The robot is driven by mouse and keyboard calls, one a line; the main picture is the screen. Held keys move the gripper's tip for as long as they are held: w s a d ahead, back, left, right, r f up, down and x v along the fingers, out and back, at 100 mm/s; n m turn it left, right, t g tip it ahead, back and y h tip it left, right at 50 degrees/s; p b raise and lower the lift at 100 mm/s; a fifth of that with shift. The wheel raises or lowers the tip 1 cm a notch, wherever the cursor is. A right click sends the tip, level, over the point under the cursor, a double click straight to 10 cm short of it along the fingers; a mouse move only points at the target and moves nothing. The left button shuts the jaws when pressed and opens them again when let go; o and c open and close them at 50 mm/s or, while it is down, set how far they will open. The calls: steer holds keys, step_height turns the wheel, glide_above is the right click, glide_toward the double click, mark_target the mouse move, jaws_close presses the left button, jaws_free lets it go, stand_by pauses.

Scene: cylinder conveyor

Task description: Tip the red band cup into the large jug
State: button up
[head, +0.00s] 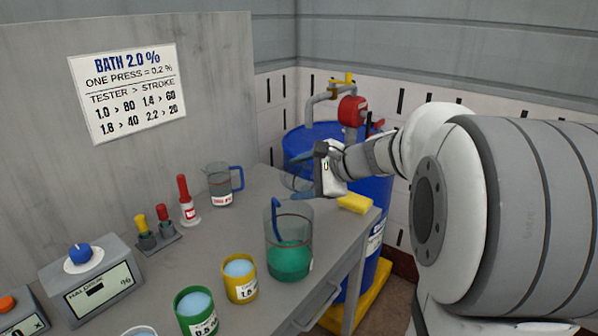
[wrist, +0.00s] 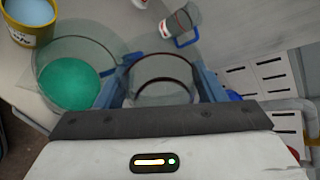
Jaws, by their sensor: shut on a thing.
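My gripper (head: 294,184) is above the back right of the bench, its blue fingers shut. In the wrist view it is shut on the red band cup (wrist: 162,92), a clear cup with a dark red band below its rim. The cup is hard to make out in the head view, and I cannot tell its tilt or contents. The large jug (head: 290,258) is clear glass with a blue handle and holds green liquid. It stands upright on the bench, nearer the head camera than my gripper. In the wrist view the jug (wrist: 68,82) is just left of the cup.
A smaller jug (head: 221,190) with a blue handle stands at the back. Yellow (head: 240,283) and green (head: 196,312) cups stand in front. A blue drum (head: 372,215) stands beyond. A tester (head: 92,283) sits left.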

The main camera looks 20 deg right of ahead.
steer(key=shift+r+p, duration=0.1)
steer(key=shift+p, duration=0.65)
steer(key=m+p, duration=0.1)
steer(key=g+y+p, duration=0.1)
steer(key=p, duration=0.1)
steer(key=shift+w+d+f+m, duration=0.1)
steer(key=shift+f+m, duration=0.15)
steer(key=shift+m, duration=0.15)
steer(key=shift+f+m+g+y+p, duration=0.3)
steer(key=shift+f+g+y+p, duration=0.15)
steer(key=shift+p, duration=0.1)
steer(key=shift+p, duration=0.4)
steer(key=shift+r+m+y+p, duration=0.1)
steer(key=shift+m+y+p, duration=0.2)
steer(key=shift+p, duration=0.25)
steer(key=m+g+y+p, duration=0.1)
steer(key=p, duration=0.2)
steer(key=shift+f, duration=0.3)
steer(key=shift+s+a+f+m, duration=0.2)
steer(key=shift+f+m, duration=0.15)
steer(key=shift+m, duration=0.05)
steer(key=shift+r+g+p, duration=0.1)
steer(key=shift+g+p, duration=0.15)
steer(key=shift+p, duration=0.05)
